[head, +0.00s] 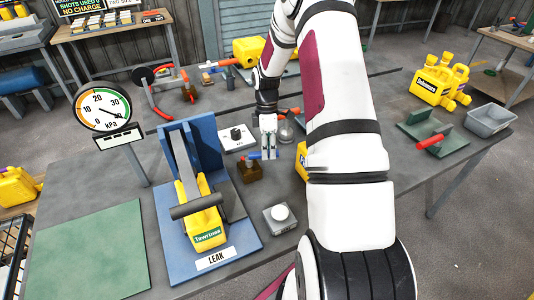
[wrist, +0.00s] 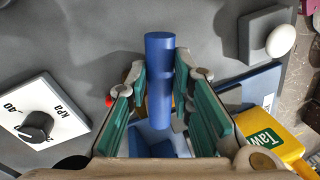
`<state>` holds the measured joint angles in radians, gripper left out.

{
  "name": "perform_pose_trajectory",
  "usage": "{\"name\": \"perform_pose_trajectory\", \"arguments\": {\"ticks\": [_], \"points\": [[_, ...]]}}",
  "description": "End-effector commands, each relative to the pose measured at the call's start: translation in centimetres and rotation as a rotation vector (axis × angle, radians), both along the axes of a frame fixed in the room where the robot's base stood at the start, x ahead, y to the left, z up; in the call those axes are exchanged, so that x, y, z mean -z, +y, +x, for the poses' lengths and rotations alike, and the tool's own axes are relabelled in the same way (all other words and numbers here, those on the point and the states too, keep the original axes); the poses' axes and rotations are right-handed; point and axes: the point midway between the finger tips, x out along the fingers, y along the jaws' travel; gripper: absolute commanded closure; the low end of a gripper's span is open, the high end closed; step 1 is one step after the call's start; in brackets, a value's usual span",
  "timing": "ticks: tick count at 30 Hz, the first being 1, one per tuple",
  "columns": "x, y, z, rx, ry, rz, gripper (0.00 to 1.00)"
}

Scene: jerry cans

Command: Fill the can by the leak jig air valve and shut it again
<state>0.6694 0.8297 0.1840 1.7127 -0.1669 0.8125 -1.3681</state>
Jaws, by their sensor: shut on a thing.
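The leak jig, a blue stand with a LEAK label (head: 215,258), holds a yellow can (head: 206,232) under a grey clamp bar (head: 196,206). The can also shows at the right of the wrist view (wrist: 272,138). The air valve is a small brown block (head: 249,173) beside the jig, with a blue lever (wrist: 159,75). My gripper (head: 268,152) is over the valve, its green-padded fingers shut on the lever, which lies between them in the wrist view. The pressure gauge (head: 103,104) stands left of the jig, its needle pointing lower right, near 40.
A white kPa dial box (head: 237,137) stands behind the valve. A grey box with a white button (head: 280,213) sits in front. A yellow object is partly hidden behind my arm. A green cradle (head: 432,136) and grey bin (head: 490,120) are right. The green mat (head: 90,252) is bare.

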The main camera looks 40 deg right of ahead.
Motion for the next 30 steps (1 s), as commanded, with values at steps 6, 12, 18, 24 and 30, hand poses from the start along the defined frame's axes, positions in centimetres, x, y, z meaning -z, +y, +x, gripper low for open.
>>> {"name": "perform_pose_trajectory", "arguments": {"ticks": [6,12,18,24,30], "points": [[0.1,-0.5,1.1,-0.163,-0.002,0.0,1.0],[0.0,-0.7,1.7,-0.266,-0.001,0.0,1.0],[0.0,-0.8,2.0,-0.323,-0.002,0.0,1.0],[0.0,-0.8,2.1,-0.343,-0.002,0.0,1.0],[0.0,-0.8,2.2,-0.346,-0.002,-0.001,1.0]]}}
